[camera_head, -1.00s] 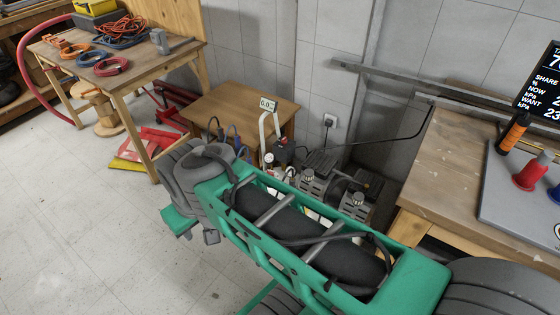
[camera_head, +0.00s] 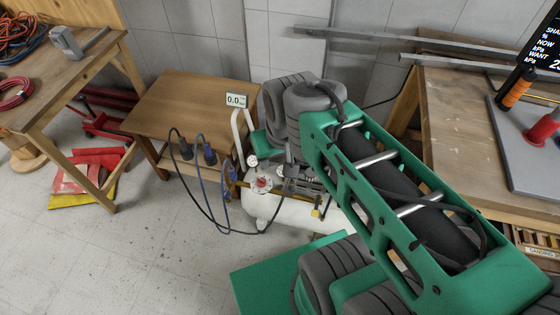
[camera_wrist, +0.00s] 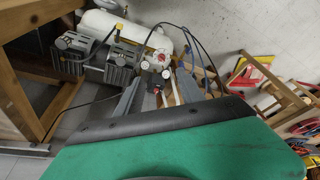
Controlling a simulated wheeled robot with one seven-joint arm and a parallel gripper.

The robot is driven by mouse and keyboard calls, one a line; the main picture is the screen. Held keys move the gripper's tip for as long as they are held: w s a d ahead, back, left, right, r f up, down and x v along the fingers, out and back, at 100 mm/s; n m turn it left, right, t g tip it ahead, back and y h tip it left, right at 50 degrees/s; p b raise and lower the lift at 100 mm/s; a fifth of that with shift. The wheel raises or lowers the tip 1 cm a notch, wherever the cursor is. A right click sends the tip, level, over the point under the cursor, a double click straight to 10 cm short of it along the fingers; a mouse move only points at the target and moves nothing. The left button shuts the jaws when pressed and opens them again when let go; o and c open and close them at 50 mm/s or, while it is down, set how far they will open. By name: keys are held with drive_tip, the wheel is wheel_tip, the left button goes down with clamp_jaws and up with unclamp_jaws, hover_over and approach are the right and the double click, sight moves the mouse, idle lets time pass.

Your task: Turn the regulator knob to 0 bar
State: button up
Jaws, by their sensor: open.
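The compressor's white tank (camera_head: 285,208) stands low beside a small wooden table. A round red-and-white fitting (camera_head: 262,184) is on it, with a small white gauge (camera_head: 252,161) above. I cannot make out the regulator knob for certain; a small dark part with red (camera_wrist: 156,90) shows near white round gauges (camera_wrist: 166,73) in the wrist view. A display (camera_head: 236,100) on a white bent stand reads 0.0. My gripper (camera_wrist: 157,82) is open in the wrist view, its grey fingers apart on either side of that dark part. Contact is unclear.
Black and blue hoses (camera_head: 205,180) loop from the small wooden table (camera_head: 185,98) to the compressor. A workbench (camera_head: 460,110) stands at the right, with metal rails behind. Another bench (camera_head: 70,75) is at the left. The tiled floor at front left is clear.

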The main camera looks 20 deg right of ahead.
drive_tip(key=shift+o, duration=0.9)
drive_tip(key=w+f+m+g+b, duration=0.1)
drive_tip(key=w+f+m+b, duration=0.3)
drive_tip(key=w+f+b, duration=0.5)
wheel_tip(320, 180, down, 5)
drive_tip(key=b, duration=0.3)
drive_tip(key=shift+w+r+m, duration=0.15)
drive_tip(key=shift+w+m, duration=0.1)
drive_tip(key=shift+m, duration=0.15)
drive_tip(key=m+g+b, duration=0.2)
drive_tip(key=m+b, duration=0.5)
drive_tip(key=b, duration=0.4)
hover_over(261, 179)
wheel_tip(261, 179, down, 18)
drive_tip(key=shift+f, duration=0.25)
wheel_tip(261, 179, down, 7)
drive_tip(key=shift+f+b, duration=0.1)
drive_tip(key=shift+b, duration=0.7)
clamp_jaws()
